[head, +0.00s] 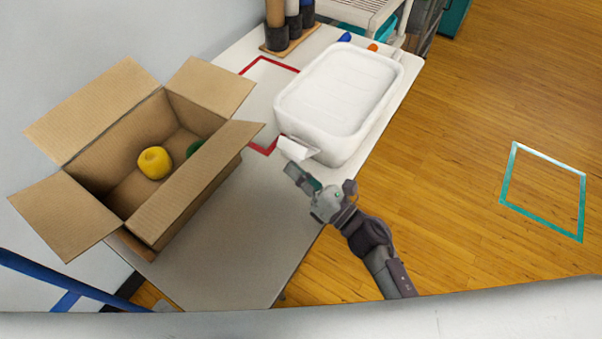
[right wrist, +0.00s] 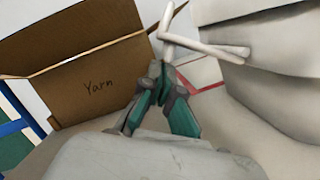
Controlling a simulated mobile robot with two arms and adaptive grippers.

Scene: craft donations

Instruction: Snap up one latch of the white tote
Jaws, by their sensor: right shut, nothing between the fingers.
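The white tote (head: 338,105) stands on the table with its lid on. It also shows at the right of the right wrist view (right wrist: 275,60). One white latch (head: 297,148) sticks out from its near end, swung away from the wall; in the right wrist view this latch (right wrist: 210,46) looks like a thin bent flap. My right gripper (head: 294,171) is just below the latch in the head view. Its fingertips (right wrist: 160,78) are together and empty, close under the latch; whether they touch it I cannot tell. My left gripper is not in view. The tote's far end is hidden.
An open cardboard box (head: 200,190), marked "Yarn" in the right wrist view, stands left of the tote with yellow yarn (head: 154,162) and green yarn inside. A red taped outline (head: 262,62) lies beside the tote. The near table (head: 235,255) is clear.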

